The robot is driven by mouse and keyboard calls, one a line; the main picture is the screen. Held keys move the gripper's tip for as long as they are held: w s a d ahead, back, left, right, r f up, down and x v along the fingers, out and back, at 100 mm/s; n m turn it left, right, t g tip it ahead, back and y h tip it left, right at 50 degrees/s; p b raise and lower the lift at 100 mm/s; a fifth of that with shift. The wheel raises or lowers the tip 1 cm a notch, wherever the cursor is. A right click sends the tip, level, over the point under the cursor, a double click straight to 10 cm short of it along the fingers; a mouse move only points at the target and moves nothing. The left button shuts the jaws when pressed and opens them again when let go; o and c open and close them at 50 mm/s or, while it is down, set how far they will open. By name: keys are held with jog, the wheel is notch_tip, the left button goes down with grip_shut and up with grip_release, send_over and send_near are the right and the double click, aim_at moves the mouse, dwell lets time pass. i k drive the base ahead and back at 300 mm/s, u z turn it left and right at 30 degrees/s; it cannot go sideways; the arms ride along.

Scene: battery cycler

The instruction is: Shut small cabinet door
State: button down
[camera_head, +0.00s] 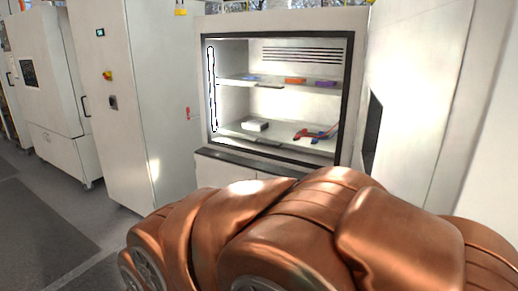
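The small cabinet (275,20) stands in the middle of the view with its dark-framed front open, and its two lit shelves show inside. A large white panel (430,70) at the right edge of the opening looks like its door swung wide open. A dark recess (373,130) shows near the panel's left edge. I cannot tell for sure where the door's hinge is. My copper-coloured arm fills the lower front and hides the bottom of the cabinet and panel. My gripper is not in view.
The shelves hold an orange item (295,80), a white box (255,125) and red and blue items (315,134). A tall white cabinet (150,100) stands to the left, with a white machine (55,90) beyond it. Grey floor (50,230) is clear at lower left.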

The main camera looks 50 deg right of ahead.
aim_at(437, 127)
jog(key=z, duration=0.4)
jog(key=i, duration=1)
jog(key=z, duration=1.4)
jog(key=i, duration=0.5)
jog(key=z, duration=0.5)
